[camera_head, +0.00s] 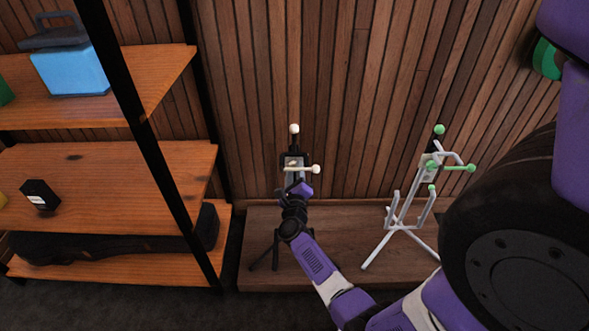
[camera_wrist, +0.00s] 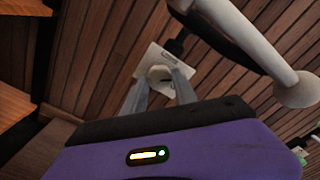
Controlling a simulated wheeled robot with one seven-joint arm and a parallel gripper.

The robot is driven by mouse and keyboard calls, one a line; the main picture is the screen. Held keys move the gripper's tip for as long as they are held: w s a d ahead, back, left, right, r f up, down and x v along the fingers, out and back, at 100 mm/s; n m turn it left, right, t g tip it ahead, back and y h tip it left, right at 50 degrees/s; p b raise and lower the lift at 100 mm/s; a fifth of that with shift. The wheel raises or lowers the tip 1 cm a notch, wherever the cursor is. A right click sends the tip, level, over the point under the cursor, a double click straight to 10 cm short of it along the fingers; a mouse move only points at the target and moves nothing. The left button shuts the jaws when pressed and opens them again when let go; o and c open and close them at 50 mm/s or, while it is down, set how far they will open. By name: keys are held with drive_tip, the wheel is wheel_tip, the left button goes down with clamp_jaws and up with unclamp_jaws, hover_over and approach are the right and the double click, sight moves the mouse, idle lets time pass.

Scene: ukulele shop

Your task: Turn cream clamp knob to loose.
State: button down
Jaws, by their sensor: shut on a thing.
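A dark stand (camera_head: 277,247) with cream parts stands against the plank wall in the head view. A pale plate (camera_head: 293,161) sits on its upper part, and a cream bar with a round end (camera_head: 316,169) reaches to the right. In the wrist view, the small cream clamp knob (camera_wrist: 160,74) is in front of the pale plate (camera_wrist: 150,58). My gripper (camera_wrist: 161,78) has its two grey fingers closed on the knob from both sides. My arm hides part of the stand in the head view, and the fingertips are small there.
A thick cream bar (camera_wrist: 250,40) crosses the wrist view close to my gripper's right side. A pale stand with green knobs (camera_head: 398,215) stands to the right on the low wooden platform (camera_head: 340,268). A wooden shelf (camera_head: 90,195) is on the left.

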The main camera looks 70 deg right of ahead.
drive_tip(key=n+p, duration=0.4)
drive_tip(key=n, duration=0.6)
drive_tip(key=shift+n, duration=0.3)
idle(0.4)
drive_tip(key=c, duration=1)
unclamp_jaws()
drive_tip(key=p+v, duration=0.3)
drive_tip(key=v, duration=0.4)
drive_tip(key=shift+a, duration=0.4)
drive_tip(key=shift+s+r, duration=0.1)
drive_tip(key=shift+s, duration=0.05)
